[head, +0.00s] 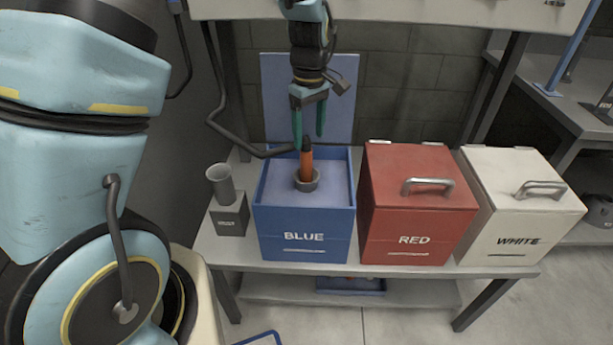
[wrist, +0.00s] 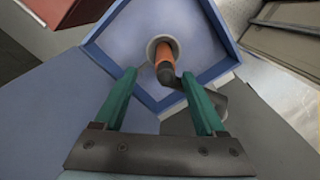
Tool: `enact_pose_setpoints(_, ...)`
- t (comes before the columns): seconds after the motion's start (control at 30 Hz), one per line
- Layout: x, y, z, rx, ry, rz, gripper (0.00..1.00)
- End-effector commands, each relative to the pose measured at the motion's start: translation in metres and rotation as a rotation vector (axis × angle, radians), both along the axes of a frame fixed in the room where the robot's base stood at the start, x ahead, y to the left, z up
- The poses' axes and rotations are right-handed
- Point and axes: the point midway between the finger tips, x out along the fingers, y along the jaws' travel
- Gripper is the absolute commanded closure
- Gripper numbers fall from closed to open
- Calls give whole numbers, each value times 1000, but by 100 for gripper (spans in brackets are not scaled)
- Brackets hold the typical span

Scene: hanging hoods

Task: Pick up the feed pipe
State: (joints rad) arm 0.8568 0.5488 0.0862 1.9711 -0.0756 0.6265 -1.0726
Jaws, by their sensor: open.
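The feed pipe appears to be the upright orange pipe (head: 306,165) with a dark top, standing in a grey ring collar (head: 308,183) inside the open blue box (head: 303,240). In the wrist view the orange pipe (wrist: 164,56) sits in the round collar, and its dark end lies near the fingertips. My gripper (head: 309,132) has green fingers, points down and is open just above the pipe's top. In the wrist view my gripper (wrist: 159,76) has one finger on each side of the dark end. No contact can be made out.
A dark bent hose (head: 228,133) comes down from the left and runs to the pipe's top. A red box (head: 415,220) and a white box (head: 515,220), both closed, stand to the right. A grey holder with a cup (head: 221,184) stands left. The blue lid (head: 345,100) stands raised behind.

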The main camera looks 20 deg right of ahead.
Motion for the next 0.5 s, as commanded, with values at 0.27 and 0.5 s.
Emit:
enact_pose_setpoints(0.27, -1, 3, -21, 1, 1, 0, 28)
enact_pose_setpoints(0.5, -2, 8, -55, 1, 3, 0, 28)
